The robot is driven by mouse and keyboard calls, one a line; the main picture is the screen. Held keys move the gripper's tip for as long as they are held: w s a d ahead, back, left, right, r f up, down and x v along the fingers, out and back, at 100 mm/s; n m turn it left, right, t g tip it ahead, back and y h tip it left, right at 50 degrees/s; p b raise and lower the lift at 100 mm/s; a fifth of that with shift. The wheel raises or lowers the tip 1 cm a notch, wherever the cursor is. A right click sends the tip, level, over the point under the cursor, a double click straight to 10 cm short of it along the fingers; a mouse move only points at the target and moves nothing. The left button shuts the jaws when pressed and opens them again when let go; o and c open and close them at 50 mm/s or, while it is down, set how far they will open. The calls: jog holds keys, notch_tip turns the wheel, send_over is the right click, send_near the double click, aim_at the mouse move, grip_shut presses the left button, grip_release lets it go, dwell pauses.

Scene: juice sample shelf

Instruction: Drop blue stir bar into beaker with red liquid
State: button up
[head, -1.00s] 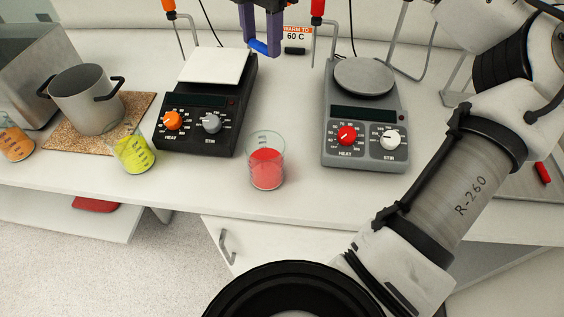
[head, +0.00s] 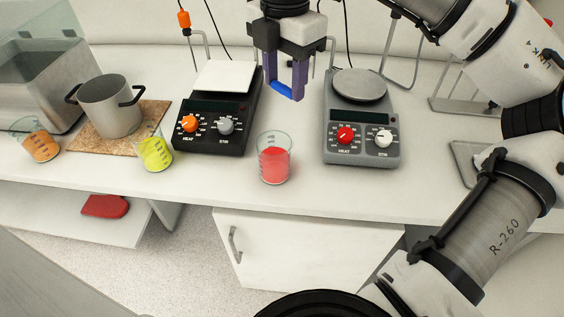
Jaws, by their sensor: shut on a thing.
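My gripper (head: 285,92) is shut on the blue stir bar (head: 281,90), which lies level between its two purple fingertips. It hangs above the bench in the gap between the two hotplates. The beaker with red liquid (head: 274,160) stands upright at the bench front, below the gripper and slightly to its left in the picture. Its open top is clear. The stir bar is apart from the beaker, above and behind it.
A black hotplate with a white top (head: 214,126) stands left of the beaker, a grey hotplate (head: 360,136) right. Beakers with yellow liquid (head: 156,155) and orange liquid (head: 40,146) are further left. A steel pot (head: 110,108) sits on a cork mat (head: 153,112).

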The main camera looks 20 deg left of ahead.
notch_tip(320, 180, down, 6)
jog(key=b, duration=0.4)
jog(key=o, duration=1)
jog(key=shift+o, duration=0.2)
jog(key=shift+r, duration=0.1)
notch_tip(320, 180, up, 14)
jog(key=shift+f, duration=0.1)
jog(key=shift+s+f, duration=0.1)
